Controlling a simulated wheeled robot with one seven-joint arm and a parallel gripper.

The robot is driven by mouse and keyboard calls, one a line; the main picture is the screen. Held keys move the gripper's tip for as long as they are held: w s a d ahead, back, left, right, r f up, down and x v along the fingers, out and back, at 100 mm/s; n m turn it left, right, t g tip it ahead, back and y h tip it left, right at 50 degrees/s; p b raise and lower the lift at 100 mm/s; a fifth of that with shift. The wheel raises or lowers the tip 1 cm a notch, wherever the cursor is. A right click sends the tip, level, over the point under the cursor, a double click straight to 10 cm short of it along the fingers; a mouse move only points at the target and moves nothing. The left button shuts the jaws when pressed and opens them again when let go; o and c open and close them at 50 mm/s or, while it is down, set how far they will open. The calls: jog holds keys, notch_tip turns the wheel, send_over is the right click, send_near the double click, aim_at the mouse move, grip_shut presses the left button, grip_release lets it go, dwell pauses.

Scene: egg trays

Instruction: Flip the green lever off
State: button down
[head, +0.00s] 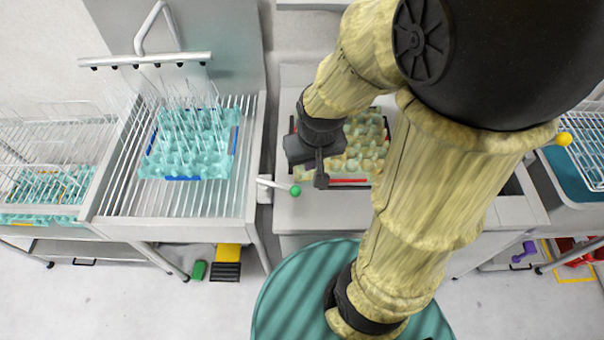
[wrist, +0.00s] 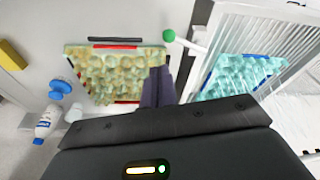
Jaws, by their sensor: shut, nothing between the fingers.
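The green lever is a light rod with a round green knob (head: 296,190). It sticks out to the right from the front right edge of the washing rack, and its knob also shows in the wrist view (wrist: 169,35). My gripper (head: 321,181) is shut and empty, just right of the knob and apart from it in the head view. In the wrist view the dark fingers (wrist: 158,82) point up toward the knob, with a gap between. Water streaks fall from the pipe (head: 145,60) onto a teal egg tray (head: 190,176) on the rack.
A yellowish egg tray (head: 375,127) with a red strip lies behind my gripper, partly hidden by my arm. A yellow knob (head: 564,139) stands at far right. A green pedal (head: 199,270) and a yellow-black pedal (head: 228,254) are on the floor. A bottle (wrist: 44,125) shows at lower left.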

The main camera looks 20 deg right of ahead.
aim_at(277, 185)
jog(key=w+d+f+m+g+y+p, duration=0.1)
jog(key=w+d+f+m+g+p, duration=0.1)
jog(key=w, duration=0.4)
jog(key=w+d+f+m+g+y+p, duration=0.1)
jog(key=w+d+f+m+g+p, duration=0.1)
jog(key=w+m, duration=0.3)
jog(key=d+f+m, duration=0.1)
jog(key=m, duration=0.1)
jog(key=shift+w+d+f+m+g+y, duration=0.3)
jog(key=shift+w+d+f+g, duration=0.1)
jog(key=s+a+f+p, duration=0.1)
jog(key=f, duration=0.2)
jog(key=s+a+f+p, duration=0.2)
jog(key=f, duration=0.1)
jog(key=s+a+f+p, duration=0.1)
jog(key=a+f+p, duration=0.1)
jog(key=f, duration=0.2)
jog(key=shift+s, duration=0.2)
jog(key=shift+f, duration=0.2)
jog(key=shift+a, duration=0.1)
